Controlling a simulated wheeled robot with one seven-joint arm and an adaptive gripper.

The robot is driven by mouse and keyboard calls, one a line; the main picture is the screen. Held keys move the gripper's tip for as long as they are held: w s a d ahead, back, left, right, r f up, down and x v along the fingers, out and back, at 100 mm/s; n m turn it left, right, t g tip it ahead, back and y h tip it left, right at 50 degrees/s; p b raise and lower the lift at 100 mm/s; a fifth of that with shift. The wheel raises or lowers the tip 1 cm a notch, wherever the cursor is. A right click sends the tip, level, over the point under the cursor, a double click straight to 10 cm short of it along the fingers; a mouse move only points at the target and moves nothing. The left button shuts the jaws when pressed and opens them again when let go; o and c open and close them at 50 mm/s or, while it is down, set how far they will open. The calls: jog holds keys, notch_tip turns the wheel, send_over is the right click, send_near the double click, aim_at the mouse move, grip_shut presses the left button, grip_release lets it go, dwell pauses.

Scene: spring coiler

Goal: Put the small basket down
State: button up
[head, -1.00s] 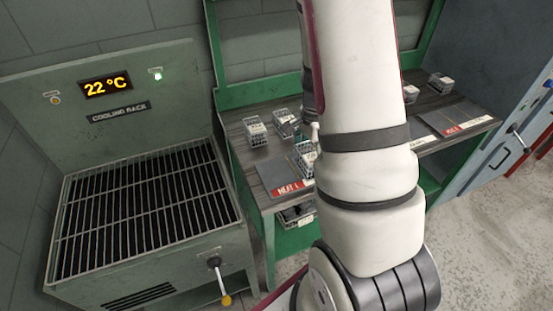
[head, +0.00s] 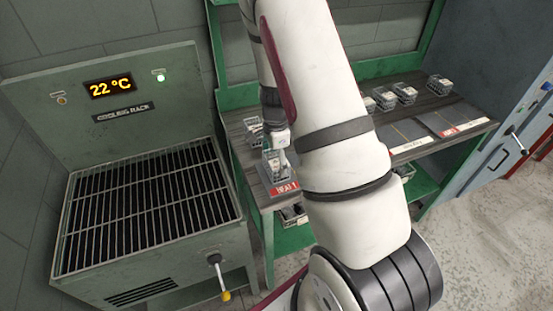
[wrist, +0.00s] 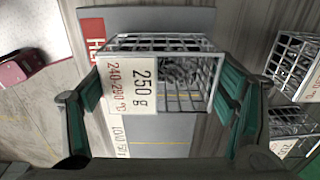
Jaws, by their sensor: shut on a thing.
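My gripper (wrist: 165,88) is shut on the small basket (wrist: 195,80), a grey wire basket with small metal parts inside. Its white tag reads 250 g and 240-290 °C. A green finger lies on each side of it. In the head view the basket (head: 277,166) shows just below my gripper, partly hidden by it. It is over or on a grey plate (head: 266,180) with a red label (head: 285,189) that seems to read HEAT 1. I cannot tell whether it touches the plate. The plate also shows behind the basket in the wrist view (wrist: 190,18).
Other wire baskets stand close by on the dark bench, two at the right of the wrist view (wrist: 298,60). Several more (head: 405,93) stand farther right. A second red-labelled plate (head: 440,122) is empty. The cooling rack (head: 145,205) stands left, its grate bare.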

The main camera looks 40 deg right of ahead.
jog(key=shift+f, duration=0.15)
jog(key=o, duration=1.4)
